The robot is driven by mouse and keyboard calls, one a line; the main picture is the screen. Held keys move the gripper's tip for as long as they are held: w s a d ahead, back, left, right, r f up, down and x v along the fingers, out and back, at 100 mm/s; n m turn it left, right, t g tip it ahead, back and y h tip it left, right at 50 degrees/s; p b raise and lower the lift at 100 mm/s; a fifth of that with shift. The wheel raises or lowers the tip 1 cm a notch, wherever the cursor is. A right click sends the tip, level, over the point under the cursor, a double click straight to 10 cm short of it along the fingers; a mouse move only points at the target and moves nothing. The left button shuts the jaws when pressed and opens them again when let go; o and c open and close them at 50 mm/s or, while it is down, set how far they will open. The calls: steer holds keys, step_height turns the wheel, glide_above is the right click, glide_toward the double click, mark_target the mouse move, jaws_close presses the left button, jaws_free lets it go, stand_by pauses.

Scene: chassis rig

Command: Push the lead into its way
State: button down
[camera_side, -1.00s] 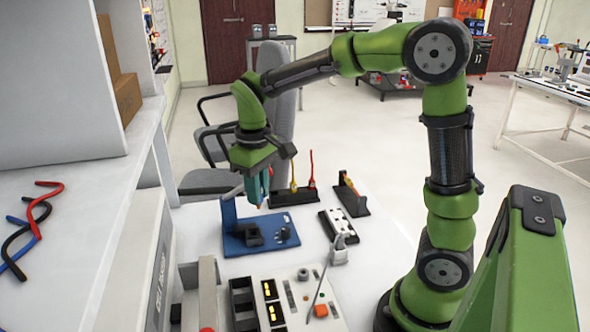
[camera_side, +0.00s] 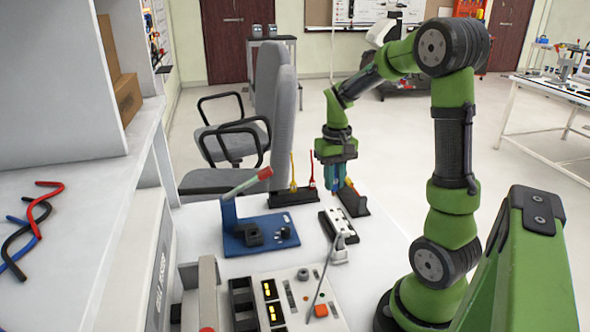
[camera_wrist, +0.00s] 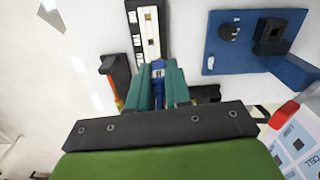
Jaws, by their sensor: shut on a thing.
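My gripper (camera_wrist: 158,72) is shut on a small blue lead (camera_wrist: 158,67), which shows between the teal fingertips in the wrist view. The long black-and-white terminal strip (camera_wrist: 148,30) runs away from just beyond the fingertips. In the side view my gripper (camera_side: 337,186) points down behind the far end of the strip (camera_side: 338,224). The lead's lower end is hidden, and I cannot tell whether it touches the strip. A yellow lead (camera_side: 293,174) and a red lead (camera_side: 312,168) stand upright in a black rack (camera_side: 290,198) left of my gripper.
A black stand (camera_side: 354,202) holding an orange-and-yellow tool (camera_wrist: 115,92) is close beside my gripper. A blue fixture (camera_side: 262,240) with a red-tipped lever (camera_side: 264,173) stands left of the strip. A control panel (camera_side: 300,300) lies in front. White table is bare at the right.

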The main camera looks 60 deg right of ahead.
steer(key=shift+s+d+f+m, duration=0.55)
steer(key=shift+d+f+m, duration=0.05)
steer(key=shift+d, duration=0.1)
steer(key=shift+f, duration=2.9)
steer(key=shift+f, duration=1.3)
steer(key=c, duration=1)
jaws_free()
steer(key=shift+s+d, duration=0.1)
